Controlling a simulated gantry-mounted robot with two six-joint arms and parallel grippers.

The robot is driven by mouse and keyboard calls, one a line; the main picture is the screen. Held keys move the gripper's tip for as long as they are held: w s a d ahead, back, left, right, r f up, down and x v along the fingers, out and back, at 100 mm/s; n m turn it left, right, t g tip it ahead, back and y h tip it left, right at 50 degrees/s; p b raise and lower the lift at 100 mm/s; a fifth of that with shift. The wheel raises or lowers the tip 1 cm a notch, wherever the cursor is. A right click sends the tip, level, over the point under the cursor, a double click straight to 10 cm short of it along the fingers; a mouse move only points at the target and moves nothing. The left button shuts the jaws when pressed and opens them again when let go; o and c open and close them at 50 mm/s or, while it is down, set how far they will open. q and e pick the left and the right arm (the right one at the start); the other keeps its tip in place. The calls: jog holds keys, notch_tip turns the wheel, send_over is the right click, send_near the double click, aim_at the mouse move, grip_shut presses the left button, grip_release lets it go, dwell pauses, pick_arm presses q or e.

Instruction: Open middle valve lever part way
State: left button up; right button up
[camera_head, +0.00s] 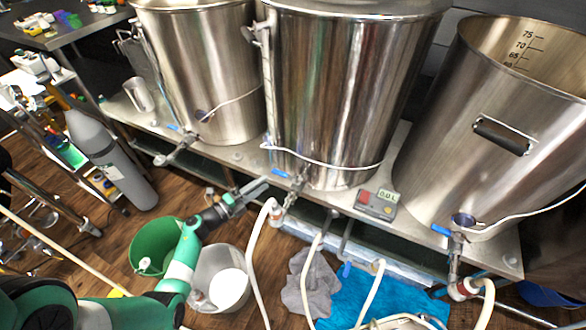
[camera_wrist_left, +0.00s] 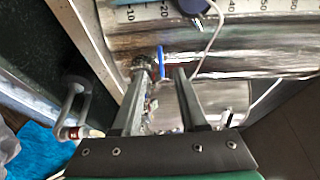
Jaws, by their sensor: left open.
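The middle kettle (camera_head: 335,90) has a metal valve (camera_head: 293,190) low on its front, with a blue lever (camera_head: 280,173). My left gripper (camera_head: 262,188) reaches in from the lower left, its fingertips just left of and close to that valve. In the left wrist view the blue lever (camera_wrist_left: 161,62) shows between the tips of the two open fingers of my left gripper (camera_wrist_left: 162,72). I cannot tell whether either finger touches it. My right gripper is not in view.
The left kettle (camera_head: 205,75) and right kettle (camera_head: 500,130) have their own blue-levered valves. White hoses (camera_head: 258,265) hang in front. A green bucket (camera_head: 155,245) and white bucket (camera_head: 222,280) stand below.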

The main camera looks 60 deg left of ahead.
aim_at(286, 176)
pick_arm(q)
jog(key=b+x, duration=0.4)
jog(key=x, duration=0.7)
jog(key=shift+s, duration=0.1)
grip_shut()
dwell(0.9)
